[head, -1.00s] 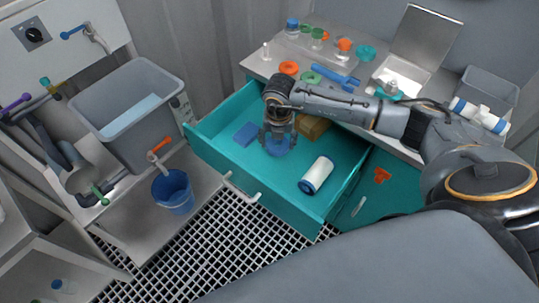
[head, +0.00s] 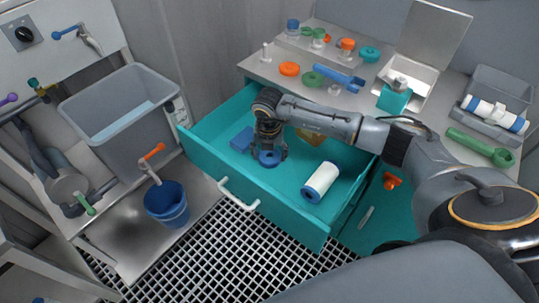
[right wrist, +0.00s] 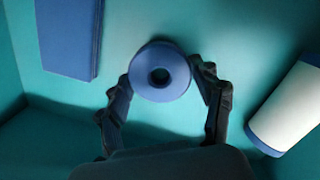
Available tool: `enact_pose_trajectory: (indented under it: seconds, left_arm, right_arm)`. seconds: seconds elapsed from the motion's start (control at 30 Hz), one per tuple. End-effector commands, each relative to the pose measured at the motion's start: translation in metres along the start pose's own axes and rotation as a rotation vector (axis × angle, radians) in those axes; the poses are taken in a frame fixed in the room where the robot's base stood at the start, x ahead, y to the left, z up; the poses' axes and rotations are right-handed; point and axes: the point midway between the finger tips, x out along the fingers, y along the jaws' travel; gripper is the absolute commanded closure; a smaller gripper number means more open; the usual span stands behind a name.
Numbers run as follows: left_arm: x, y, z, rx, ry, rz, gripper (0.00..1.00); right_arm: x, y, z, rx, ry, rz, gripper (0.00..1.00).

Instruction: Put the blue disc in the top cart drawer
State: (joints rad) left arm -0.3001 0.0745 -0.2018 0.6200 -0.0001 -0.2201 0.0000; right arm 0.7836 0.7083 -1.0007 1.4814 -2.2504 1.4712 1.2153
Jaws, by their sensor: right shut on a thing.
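The teal top cart drawer (head: 285,208) is pulled open in the head view. My right gripper (head: 268,155) reaches down inside it and is shut on the blue disc (head: 269,159). In the right wrist view the disc (right wrist: 160,71), with a dark centre hole, sits between the two fingers of the right gripper (right wrist: 162,80), over the teal drawer floor. It is at or close above the floor; I cannot tell whether it touches. My left gripper is not in view.
The drawer also holds a flat blue block (head: 241,139), a white cylinder with blue ends (head: 321,182) and a tan block (head: 310,136). Bare floor lies between them. A blue bucket (head: 167,204) stands left of the drawer.

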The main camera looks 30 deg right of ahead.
Motion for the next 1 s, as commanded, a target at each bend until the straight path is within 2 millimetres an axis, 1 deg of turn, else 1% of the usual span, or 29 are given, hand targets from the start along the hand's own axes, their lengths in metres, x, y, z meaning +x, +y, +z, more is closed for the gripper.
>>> enact_pose_trajectory:
  seconds: [0.13, 0.17, 0.2, 0.27, 0.57, 0.73, 0.87, 1.0]
  left_arm:
    - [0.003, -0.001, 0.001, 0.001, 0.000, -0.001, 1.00]
    - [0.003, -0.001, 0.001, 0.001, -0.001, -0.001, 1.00]
    - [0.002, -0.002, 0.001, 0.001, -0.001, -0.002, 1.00]
    - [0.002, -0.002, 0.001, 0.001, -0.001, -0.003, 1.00]
    - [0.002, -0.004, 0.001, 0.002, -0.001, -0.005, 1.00]
    - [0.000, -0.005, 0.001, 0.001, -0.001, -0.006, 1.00]
    - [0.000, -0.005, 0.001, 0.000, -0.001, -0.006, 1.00]
    - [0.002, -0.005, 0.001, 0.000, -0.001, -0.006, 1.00]
  right_arm:
    - [0.004, 0.000, -0.001, 0.000, 0.000, -0.001, 0.67]
    - [0.004, 0.000, -0.001, 0.000, 0.000, -0.001, 0.32]
    - [0.003, 0.000, -0.001, 0.000, 0.000, -0.001, 0.24]
    - [0.003, 0.000, -0.001, 0.000, 0.000, -0.001, 0.12]
    - [0.003, 0.000, -0.001, 0.000, 0.000, -0.001, 0.11]
    - [-0.006, 0.000, 0.000, 0.000, -0.001, 0.001, 0.11]
    - [-0.028, 0.000, 0.001, 0.000, -0.004, 0.001, 0.11]
    - [-0.059, 0.000, 0.001, 0.000, -0.004, 0.002, 0.11]
